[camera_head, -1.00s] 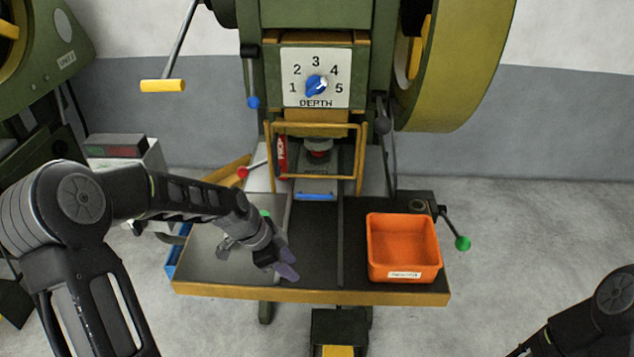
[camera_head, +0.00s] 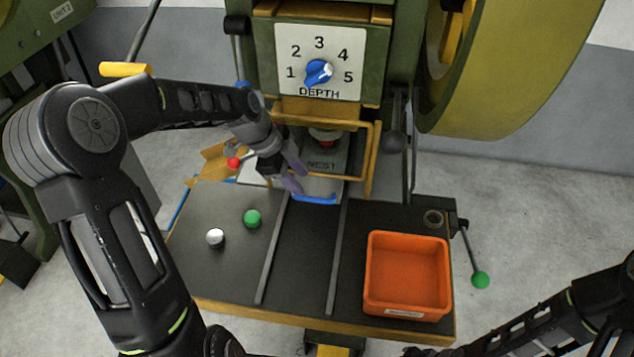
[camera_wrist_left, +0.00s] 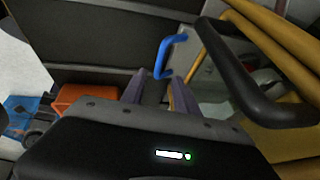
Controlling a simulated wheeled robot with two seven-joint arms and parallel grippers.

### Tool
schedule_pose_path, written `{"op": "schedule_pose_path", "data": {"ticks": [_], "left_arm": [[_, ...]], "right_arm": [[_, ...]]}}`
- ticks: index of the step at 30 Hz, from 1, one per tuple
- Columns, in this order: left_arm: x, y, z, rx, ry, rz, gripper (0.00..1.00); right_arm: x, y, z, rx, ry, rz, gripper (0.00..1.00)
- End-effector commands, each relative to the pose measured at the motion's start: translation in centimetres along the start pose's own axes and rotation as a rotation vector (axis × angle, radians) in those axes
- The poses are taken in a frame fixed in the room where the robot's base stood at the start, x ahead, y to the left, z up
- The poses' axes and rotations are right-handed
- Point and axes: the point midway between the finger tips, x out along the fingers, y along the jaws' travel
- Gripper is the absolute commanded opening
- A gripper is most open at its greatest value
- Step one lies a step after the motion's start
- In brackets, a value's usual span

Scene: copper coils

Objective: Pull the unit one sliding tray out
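The sliding tray (camera_head: 322,183) is a grey plate marked NEST, sitting between the press columns under the depth dial. Its blue handle (camera_head: 318,199) faces the front, at the back end of two rails. My left gripper (camera_head: 297,175) is just left of the handle and slightly above it, fingers apart with nothing seen between them. In the left wrist view the blue handle (camera_wrist_left: 164,56) stands beyond the open fingertips (camera_wrist_left: 158,88); no contact shows. My right arm enters at the lower right of the head view; its gripper is not visible.
An orange bin (camera_head: 372,284) stands on the right of the black table. A green ball (camera_head: 252,219) and a silver knob (camera_head: 215,237) are on the left. A yellow guard frame (camera_head: 371,160) surrounds the press opening. The table between the rails is clear.

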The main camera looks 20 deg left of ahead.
Motion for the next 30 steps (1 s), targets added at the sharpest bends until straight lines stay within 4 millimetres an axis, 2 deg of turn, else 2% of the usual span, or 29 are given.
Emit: {"op": "schedule_pose_path", "data": {"ticks": [10,14,25,30], "left_arm": [[0.1,0.0,0.0,0.000,0.000,0.000,0.36],[0.8,0.0,0.0,0.000,0.000,0.002,0.36],[6.0,0.1,-0.1,-0.001,0.002,0.004,0.36],[7.6,0.0,-0.1,0.000,0.001,0.001,0.36]], "right_arm": [[0.0,0.0,0.0,0.000,-0.001,0.000,0.36],[-0.1,0.0,0.0,0.000,-0.001,0.000,0.36],[-0.7,-0.3,0.0,0.000,-0.001,0.000,0.36],[-0.8,-0.3,0.0,0.000,-0.001,0.000,0.36]]}}
